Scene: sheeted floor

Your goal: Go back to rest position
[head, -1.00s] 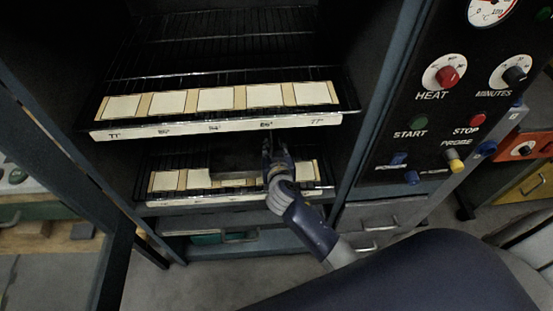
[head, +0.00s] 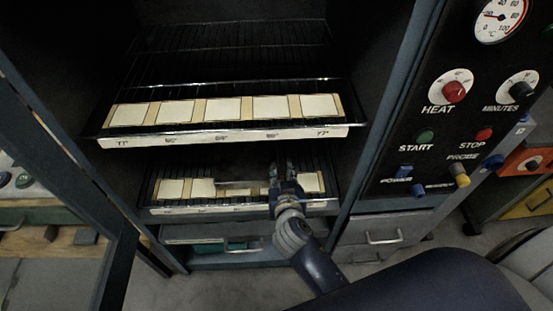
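My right gripper (head: 281,168) is in front of the lower rack, just below the upper rack's front strip. Its two fingers point into the cabinet and look apart, with nothing clearly between them. My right arm comes in from the bottom right. A thin grey metal piece (head: 236,184) lies at the lower rack, left of the gripper; whether they touch cannot be told. My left gripper is out of view.
The open cabinet has an upper rack (head: 221,138) and a lower rack (head: 173,210), each with pale squares. A control panel (head: 425,165) with knobs and buttons stands at the right. An open door (head: 112,262) is at the left. Drawers (head: 380,237) sit below.

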